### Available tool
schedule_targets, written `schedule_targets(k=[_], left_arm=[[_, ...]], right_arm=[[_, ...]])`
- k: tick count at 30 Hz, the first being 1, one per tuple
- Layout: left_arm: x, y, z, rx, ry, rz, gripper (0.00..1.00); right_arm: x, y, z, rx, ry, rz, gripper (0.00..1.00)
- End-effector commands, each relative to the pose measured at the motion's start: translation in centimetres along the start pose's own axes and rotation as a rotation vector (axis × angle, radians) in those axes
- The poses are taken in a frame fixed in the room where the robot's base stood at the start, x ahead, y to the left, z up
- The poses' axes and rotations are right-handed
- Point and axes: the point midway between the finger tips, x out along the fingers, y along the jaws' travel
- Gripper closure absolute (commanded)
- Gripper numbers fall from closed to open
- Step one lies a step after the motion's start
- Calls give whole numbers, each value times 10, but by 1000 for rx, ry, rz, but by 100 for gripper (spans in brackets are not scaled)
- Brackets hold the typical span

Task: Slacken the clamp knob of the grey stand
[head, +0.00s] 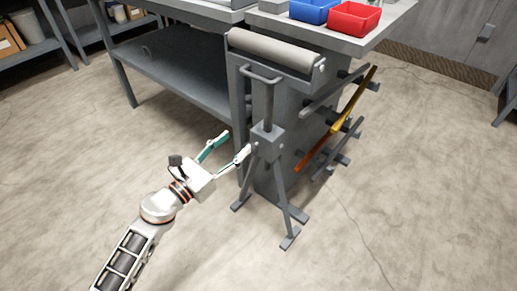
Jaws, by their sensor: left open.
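The grey stand (268,105) is upright on the floor, with a wide pale roller on top, a post, a collar (267,139) and splayed legs. The clamp knob is too small to make out clearly; a small pale round detail shows on the collar's left face. My left gripper (237,143) is open and empty at the left of the collar. One finger's tip is beside the collar; I cannot tell whether it touches. The other finger, with a green pad, is farther left. My right gripper is not in view.
Behind the stand is a grey workbench (176,62) with a lower shelf. A cabinet carries a blue bin (314,10) and a red bin (354,18). Orange and yellow bars (338,125) rest on its side rack, right of the stand. The floor at left and front is clear.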

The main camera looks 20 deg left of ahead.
Motion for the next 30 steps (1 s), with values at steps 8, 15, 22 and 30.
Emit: schedule_targets(k=[8,15,22,30], left_arm=[[-18,-8,-65,-28,74,0,51],[15,-7,-62,-28,68,1,51],[46,-7,-67,-29,71,1,51],[58,-7,-68,-27,72,1,51]], right_arm=[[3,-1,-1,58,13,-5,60],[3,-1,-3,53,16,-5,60],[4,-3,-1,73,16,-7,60],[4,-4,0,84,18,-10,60]])
